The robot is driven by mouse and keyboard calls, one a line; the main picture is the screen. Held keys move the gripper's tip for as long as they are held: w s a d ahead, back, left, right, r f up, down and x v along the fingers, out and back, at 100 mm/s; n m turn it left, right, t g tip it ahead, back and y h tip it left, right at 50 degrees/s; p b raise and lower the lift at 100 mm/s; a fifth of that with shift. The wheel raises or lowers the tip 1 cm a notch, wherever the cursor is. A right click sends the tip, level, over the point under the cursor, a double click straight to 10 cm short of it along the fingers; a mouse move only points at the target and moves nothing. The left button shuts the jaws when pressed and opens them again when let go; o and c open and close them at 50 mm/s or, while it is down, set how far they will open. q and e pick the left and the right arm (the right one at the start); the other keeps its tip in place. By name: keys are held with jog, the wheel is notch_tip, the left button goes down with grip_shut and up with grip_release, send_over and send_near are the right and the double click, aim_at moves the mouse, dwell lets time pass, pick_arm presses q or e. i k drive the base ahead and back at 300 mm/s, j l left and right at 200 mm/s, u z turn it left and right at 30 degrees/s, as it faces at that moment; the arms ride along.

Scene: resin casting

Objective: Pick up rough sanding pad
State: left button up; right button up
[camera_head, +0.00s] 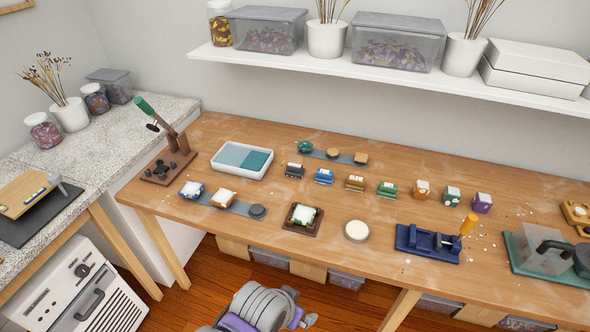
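I cannot tell for sure which item is the rough sanding pad. A strip at the table's front left bears a blue block with a white top (193,190), an orange block with a white top (223,198) and a dark round piece (257,211). A row of small labelled blocks crosses the middle: black (294,170), blue (324,177), yellow-brown (355,183) and green (387,189). Orange (422,189), green (452,196) and purple (482,203) blocks stand to the right.
The wooden table (330,250) also bears a white tray (243,161), a brown stand with a green-handled tool (168,165), a framed block (303,217), a pale round disc (357,231), a blue fixture (428,243) and a clear box (541,248). A shelf (400,75) hangs above.

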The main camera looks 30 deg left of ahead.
aim_at(296, 171)
jog(key=u, duration=1.5)
